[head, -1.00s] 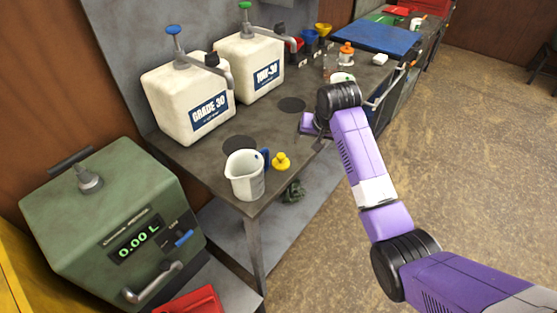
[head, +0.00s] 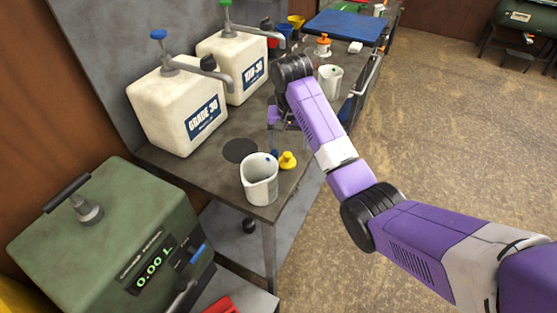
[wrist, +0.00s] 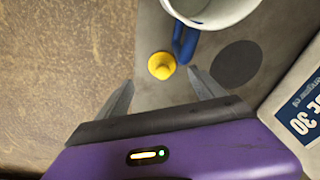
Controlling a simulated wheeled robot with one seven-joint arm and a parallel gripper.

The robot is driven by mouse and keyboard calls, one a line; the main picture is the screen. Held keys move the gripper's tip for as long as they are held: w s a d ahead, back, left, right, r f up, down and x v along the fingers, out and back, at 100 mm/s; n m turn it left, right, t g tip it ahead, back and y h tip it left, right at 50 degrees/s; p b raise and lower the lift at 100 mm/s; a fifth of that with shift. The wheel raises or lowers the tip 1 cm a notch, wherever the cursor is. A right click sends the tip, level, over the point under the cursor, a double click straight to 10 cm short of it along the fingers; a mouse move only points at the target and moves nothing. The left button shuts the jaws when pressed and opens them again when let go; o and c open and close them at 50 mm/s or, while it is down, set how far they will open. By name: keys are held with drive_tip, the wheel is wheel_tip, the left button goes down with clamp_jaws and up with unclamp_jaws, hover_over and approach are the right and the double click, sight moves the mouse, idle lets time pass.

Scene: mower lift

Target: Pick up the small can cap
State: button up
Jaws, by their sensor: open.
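A small yellow cap (head: 288,160) with a knob on top stands on the grey bench near its front edge, beside the white measuring jug (head: 260,180). In the wrist view the yellow cap (wrist: 162,66) lies just ahead of the fingertips, roughly midway between them. The jug's blue handle (wrist: 184,42) is close to the cap's right side there. My gripper (wrist: 160,79) is open and empty, with its two grey fingers apart. In the head view my gripper (head: 287,122) is above the bench, behind the cap, partly hidden by my own arm.
Two white oil containers (head: 178,112) (head: 232,68) with pumps stand at the back of the bench. A green metering unit (head: 105,235) is at the lower left. A second white jug (head: 330,80) and an orange-topped bottle (head: 322,46) stand farther along. Open floor lies right.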

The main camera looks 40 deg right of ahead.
sight(287, 155)
drive_tip(key=shift+w+d+f+p, duration=0.15)
drive_tip(key=shift+w+f+p, duration=0.1)
drive_tip(key=shift+f, duration=1.05)
drive_tip(key=shift+w+d+f+p, duration=0.1)
drive_tip(key=shift+w+f+p, duration=0.1)
drive_tip(key=shift+f, duration=1.05)
drive_tip(key=shift+w+d+f+p, duration=0.15)
drive_tip(key=shift+f+p, duration=0.1)
drive_tip(key=shift+f, duration=1.05)
drive_tip(key=c, duration=1.4)
drive_tip(key=shift+c, duration=0.2)
drive_tip(key=shift+r, duration=0.1)
